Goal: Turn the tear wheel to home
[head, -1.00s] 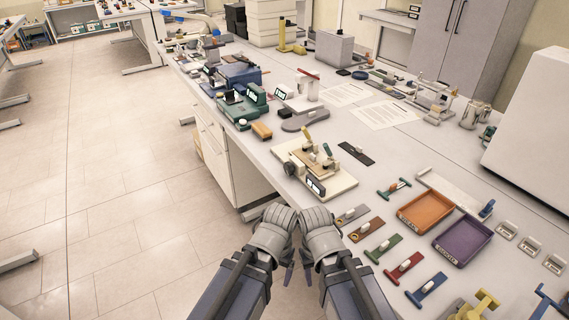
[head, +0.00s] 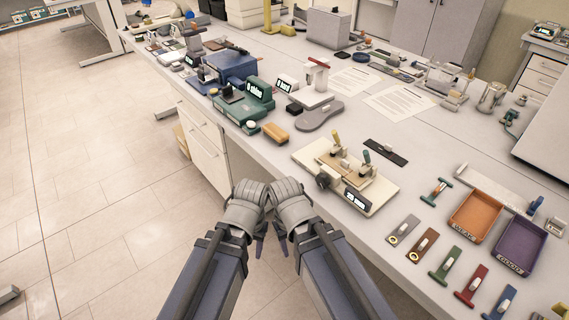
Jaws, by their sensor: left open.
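A cream tester (head: 382,193) with two toggle clamps sits near the bench's front edge, right of centre in the head view. A round dark knob (head: 323,182), which looks like the tear wheel, is on its left front side, beside a small lit display (head: 356,201). The display is too small to read surely. My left gripper (head: 246,203) is open and empty, in front of the bench edge and left of the knob. My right gripper (head: 289,202) is close beside it, nearer the knob but apart from it; its jaw opening does not show clearly.
Floor is open at left.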

